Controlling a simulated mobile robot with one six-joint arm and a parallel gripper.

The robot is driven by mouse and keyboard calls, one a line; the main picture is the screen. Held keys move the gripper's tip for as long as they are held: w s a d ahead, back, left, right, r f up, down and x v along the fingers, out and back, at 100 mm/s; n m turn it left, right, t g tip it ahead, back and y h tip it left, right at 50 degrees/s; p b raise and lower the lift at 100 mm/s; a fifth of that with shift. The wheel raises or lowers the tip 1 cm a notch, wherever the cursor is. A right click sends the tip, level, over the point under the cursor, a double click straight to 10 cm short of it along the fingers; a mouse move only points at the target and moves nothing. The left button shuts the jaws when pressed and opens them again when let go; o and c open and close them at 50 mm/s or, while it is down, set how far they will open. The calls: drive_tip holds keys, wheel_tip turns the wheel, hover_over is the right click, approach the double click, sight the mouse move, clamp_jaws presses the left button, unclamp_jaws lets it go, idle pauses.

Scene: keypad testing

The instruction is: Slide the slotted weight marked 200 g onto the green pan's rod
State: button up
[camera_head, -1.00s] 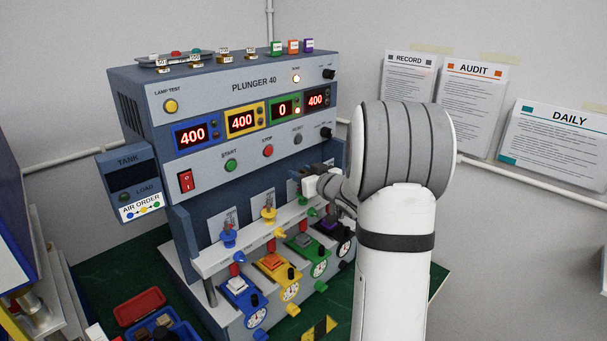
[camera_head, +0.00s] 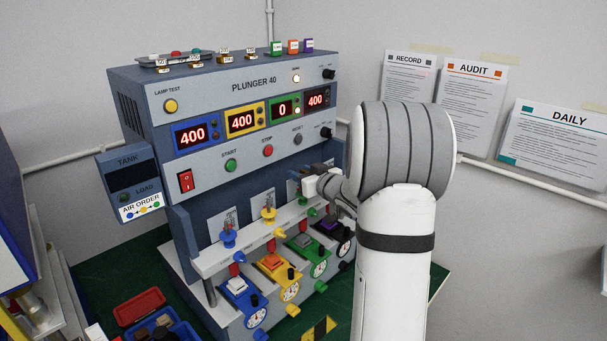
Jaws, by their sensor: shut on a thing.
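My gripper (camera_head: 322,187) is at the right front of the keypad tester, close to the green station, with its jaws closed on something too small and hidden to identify. Part of a green fitting (camera_head: 303,200) shows just below and left of it. The green pan's rod cannot be made out clearly behind my gripper and arm. Several small brass pieces with white labels (camera_head: 224,54) stand on top of the machine. Their markings are too small to read, so I cannot tell which is the 200 g weight.
The blue-grey machine (camera_head: 255,84) shows 400 on its blue, yellow and far-right displays and 0 on the green display (camera_head: 283,109). Blue (camera_head: 228,238) and yellow (camera_head: 268,214) fittings stand left of my gripper. Red (camera_head: 139,306) and blue trays lie at lower left.

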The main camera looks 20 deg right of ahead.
drive_tip(key=shift+f+b, duration=0.65)
drive_tip(key=shift+f, duration=0.05)
drive_tip(key=o, duration=0.9)
drive_tip(key=shift+f, duration=0.1)
drive_tip(key=shift+o, duration=1.4)
drive_tip(key=shift+s, duration=0.1)
drive_tip(key=shift+f, duration=0.1)
drive_tip(key=b+v, duration=0.1)
drive_tip(key=v, duration=0.7)
drive_tip(key=shift+b, duration=0.3)
drive_tip(key=shift+r, duration=0.25)
